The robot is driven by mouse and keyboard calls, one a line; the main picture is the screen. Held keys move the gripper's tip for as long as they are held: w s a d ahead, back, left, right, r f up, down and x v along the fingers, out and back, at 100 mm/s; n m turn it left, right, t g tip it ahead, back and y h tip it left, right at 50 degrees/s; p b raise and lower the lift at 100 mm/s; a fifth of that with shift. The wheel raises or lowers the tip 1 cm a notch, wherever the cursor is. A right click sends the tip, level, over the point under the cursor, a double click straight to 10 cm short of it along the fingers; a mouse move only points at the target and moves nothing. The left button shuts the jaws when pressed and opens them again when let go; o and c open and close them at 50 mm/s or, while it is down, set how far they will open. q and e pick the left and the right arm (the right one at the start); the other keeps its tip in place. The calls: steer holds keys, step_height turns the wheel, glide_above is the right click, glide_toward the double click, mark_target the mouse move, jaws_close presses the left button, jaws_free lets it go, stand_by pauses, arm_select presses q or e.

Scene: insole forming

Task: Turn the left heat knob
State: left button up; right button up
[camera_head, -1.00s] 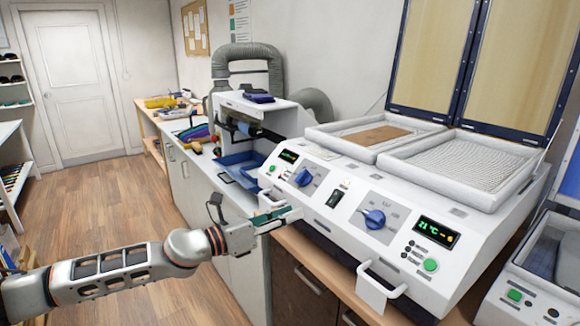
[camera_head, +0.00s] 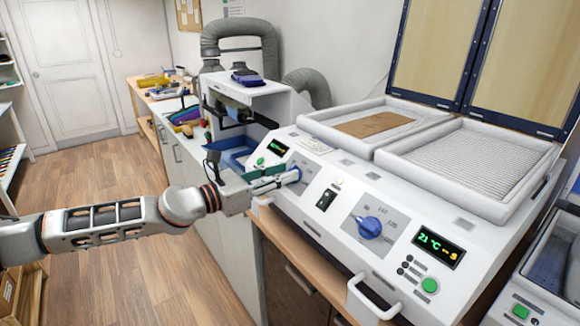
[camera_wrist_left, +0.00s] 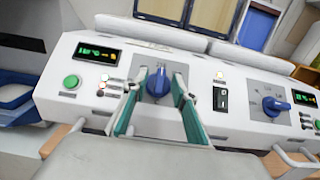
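The left heat knob (camera_head: 297,170) is a blue dial on the sloping front panel of the white heating machine (camera_head: 330,228). In the left wrist view the left heat knob (camera_wrist_left: 158,82) stands upright between the fingertips, with small gaps on both sides. My left gripper (camera_head: 283,178) has its teal-lined fingers at the knob and partly hides it in the head view. In the left wrist view my left gripper (camera_wrist_left: 160,88) is open around the knob; contact is not visible. My right gripper is not in view.
A second blue knob (camera_head: 369,227) sits to the right on the panel, with a black switch (camera_head: 326,199) between the knobs. A white handle (camera_head: 372,298) juts from the front. Two mesh trays (camera_head: 470,160) lie on top, one holding a brown sheet (camera_head: 375,125).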

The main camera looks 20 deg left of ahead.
arm_select(q)
steer(key=shift+w+d, duration=0.15)
jaws_close()
